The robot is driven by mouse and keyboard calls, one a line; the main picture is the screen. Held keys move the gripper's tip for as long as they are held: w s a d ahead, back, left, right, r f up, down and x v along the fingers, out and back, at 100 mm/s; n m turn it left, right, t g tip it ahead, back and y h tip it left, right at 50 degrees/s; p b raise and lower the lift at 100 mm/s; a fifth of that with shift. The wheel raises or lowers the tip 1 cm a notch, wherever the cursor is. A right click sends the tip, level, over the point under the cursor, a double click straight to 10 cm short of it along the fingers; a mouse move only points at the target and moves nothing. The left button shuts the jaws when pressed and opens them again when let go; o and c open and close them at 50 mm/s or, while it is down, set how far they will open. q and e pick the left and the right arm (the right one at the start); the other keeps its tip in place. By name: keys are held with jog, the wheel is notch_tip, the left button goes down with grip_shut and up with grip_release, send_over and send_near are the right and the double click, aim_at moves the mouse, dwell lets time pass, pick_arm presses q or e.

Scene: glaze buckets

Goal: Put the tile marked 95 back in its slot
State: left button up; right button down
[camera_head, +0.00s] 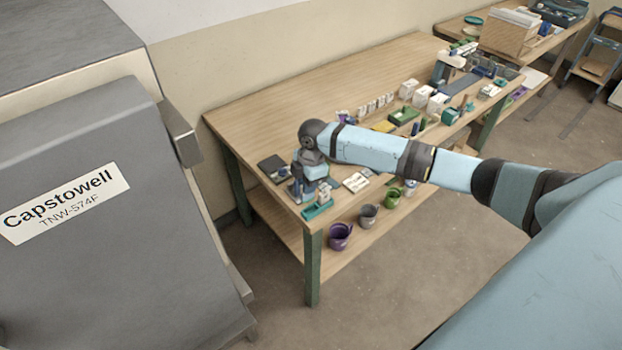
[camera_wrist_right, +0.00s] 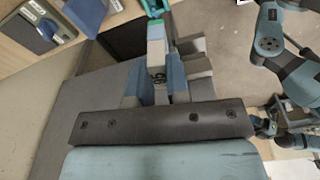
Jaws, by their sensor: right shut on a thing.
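My right arm reaches in from the right, and my right gripper (camera_head: 309,190) points down at the near left corner of the long table. In the right wrist view, my right gripper (camera_wrist_right: 157,82) is shut on the pale tile (camera_wrist_right: 157,47). A teal holder (camera_head: 317,210) lies by the table's front edge, just below the gripper in the picture. A teal piece (camera_wrist_right: 153,7) shows beyond the tile's far end. I cannot make out the slot or whether the tile touches anything.
A dark box (camera_head: 272,167) lies left of the gripper, and pale cards (camera_head: 355,182) lie to its right. Boxes and small goods crowd the table's right half. Purple (camera_head: 340,236), grey (camera_head: 369,216) and green (camera_head: 391,199) buckets stand on the lower shelf. The tabletop's back left is bare.

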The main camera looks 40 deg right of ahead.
jog(key=shift+w+d+f+n, duration=0.25)
jog(key=shift+d+f+n, duration=0.45)
jog(key=shift+n, duration=0.2)
notch_tip(320, 180, down, 4)
jog(key=b, duration=0.4)
jog(key=shift+d+r, duration=0.1)
jog(key=shift+r, duration=0.05)
jog(key=shift+f+b, duration=0.3)
jog(key=shift+f, duration=1.25)
jog(key=shift+p, duration=0.3)
jog(key=shift+f, duration=0.25)
jog(key=c, duration=1)
grip_release()
jog(key=shift+r, duration=0.1)
